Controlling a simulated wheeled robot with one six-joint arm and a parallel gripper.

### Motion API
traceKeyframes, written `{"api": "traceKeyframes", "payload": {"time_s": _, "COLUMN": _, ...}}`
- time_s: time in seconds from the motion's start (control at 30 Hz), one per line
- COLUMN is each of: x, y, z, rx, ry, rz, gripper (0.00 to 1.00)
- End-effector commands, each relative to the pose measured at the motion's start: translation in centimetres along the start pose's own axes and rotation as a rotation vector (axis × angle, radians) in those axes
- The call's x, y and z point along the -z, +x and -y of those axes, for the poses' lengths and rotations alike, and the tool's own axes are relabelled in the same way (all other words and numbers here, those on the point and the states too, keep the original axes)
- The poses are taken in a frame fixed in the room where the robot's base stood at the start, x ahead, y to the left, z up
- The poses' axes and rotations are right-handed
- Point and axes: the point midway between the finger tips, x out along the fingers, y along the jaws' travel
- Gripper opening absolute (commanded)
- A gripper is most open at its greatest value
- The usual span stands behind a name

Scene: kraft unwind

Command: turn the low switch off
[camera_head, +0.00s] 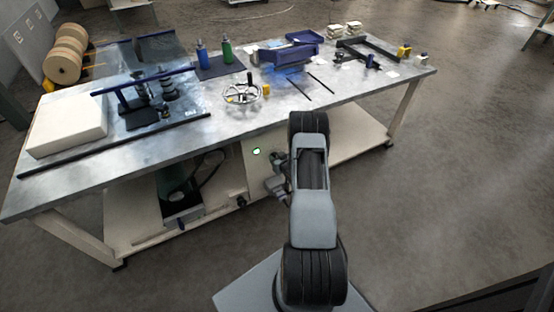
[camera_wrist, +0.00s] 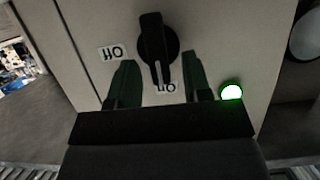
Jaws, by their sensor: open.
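The switch (camera_wrist: 158,42) is a black rotary knob on a pale panel, upper middle of the wrist view. Its long grip points down in that picture, at a small label (camera_wrist: 167,88) that seems to read ON upside down. Another upside-down label (camera_wrist: 112,53), seemingly OFF, is to the left. My gripper (camera_wrist: 159,60) is open, with one dark finger on each side of the grip's lower part; I cannot tell whether they touch it. In the head view my gripper (camera_head: 275,178) is at the panel below the tabletop, and I cannot make out the switch there.
A lit green lamp (camera_wrist: 232,91) is right of the switch, and it shows in the head view (camera_head: 257,151). The workbench (camera_head: 160,140) carries a handwheel (camera_head: 242,93), bottles and a white block (camera_head: 68,122). Floor to the right is clear.

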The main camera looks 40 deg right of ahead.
Motion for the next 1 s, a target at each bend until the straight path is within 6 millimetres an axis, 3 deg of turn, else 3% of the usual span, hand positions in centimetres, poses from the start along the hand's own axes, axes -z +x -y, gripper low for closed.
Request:
{"api": "traceKeyframes", "payload": {"time_s": 0.2, "x": 0.01, "y": 0.01, "z": 0.00, "rx": 0.000, "ry": 0.000, "rz": 0.000, "gripper": 0.45}}
{"api": "traceKeyframes", "payload": {"time_s": 0.67, "x": 0.01, "y": -0.01, "z": 0.00, "rx": 0.000, "ry": 0.000, "rz": 0.000, "gripper": 0.01}}
{"api": "traceKeyframes", "payload": {"time_s": 1.0, "x": -0.03, "y": 0.02, "z": -0.14, "rx": 0.016, "ry": 0.039, "rz": -0.001, "gripper": 0.00}}
